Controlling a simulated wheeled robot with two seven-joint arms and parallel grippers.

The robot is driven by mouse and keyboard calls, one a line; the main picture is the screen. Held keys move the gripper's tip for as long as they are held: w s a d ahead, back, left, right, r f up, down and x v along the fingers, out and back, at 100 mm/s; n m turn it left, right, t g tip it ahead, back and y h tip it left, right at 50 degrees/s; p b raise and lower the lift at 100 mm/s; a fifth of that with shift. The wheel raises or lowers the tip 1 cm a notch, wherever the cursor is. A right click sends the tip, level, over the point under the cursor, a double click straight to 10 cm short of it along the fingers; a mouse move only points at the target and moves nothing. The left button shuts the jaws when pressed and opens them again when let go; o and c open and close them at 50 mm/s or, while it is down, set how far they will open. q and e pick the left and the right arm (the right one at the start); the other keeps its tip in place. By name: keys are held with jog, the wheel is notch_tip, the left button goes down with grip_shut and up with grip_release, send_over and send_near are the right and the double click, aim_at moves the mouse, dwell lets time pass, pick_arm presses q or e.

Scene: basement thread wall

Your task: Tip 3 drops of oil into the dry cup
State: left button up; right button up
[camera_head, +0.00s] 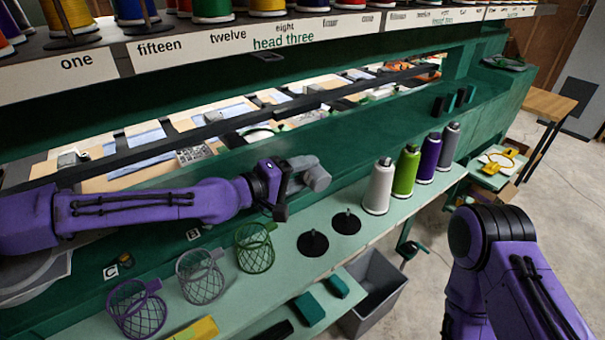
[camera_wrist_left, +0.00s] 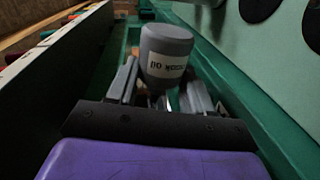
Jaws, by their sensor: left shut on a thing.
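A grey oil bottle (camera_head: 316,178) shows at the end of my left gripper (camera_head: 284,190), tilted onto its side above the green machine ledge. In the left wrist view the oil bottle (camera_wrist_left: 166,54) sits between the two fingers of my left gripper (camera_wrist_left: 160,90), which is shut on it. Its white label reads upside down, with "oil" legible. Lettered cards B (camera_head: 193,234) and C (camera_head: 111,272) are on the ledge below the arm. A small dark round item (camera_head: 126,260), possibly a cup, is beside card C. I cannot tell which cup is dry. My right gripper is out of view.
Wire baskets in purple (camera_head: 136,311), grey (camera_head: 201,278) and green (camera_head: 255,250) line the front. Two black spindle discs (camera_head: 313,243) and several thread cones (camera_head: 406,171) stand to their right. A labelled spool shelf (camera_head: 220,45) runs above my left arm.

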pick_arm(q)
jog(key=shift+d+m+t, duration=0.1)
jog(key=shift+m+t, duration=0.2)
jog(key=shift+m, duration=0.5)
jog(key=shift+s+d+r+m+p, duration=0.5)
jog(key=shift+s+m+p, duration=0.15)
jog(key=shift+s, duration=0.1)
jog(key=s+d+r+m, duration=0.2)
jog(key=s+d+m, duration=0.1)
jog(key=s, duration=0.2)
jog(key=shift+d+m+t+y, duration=0.3)
jog(key=shift+d+m+t, duration=0.05)
jog(key=shift+t, duration=0.05)
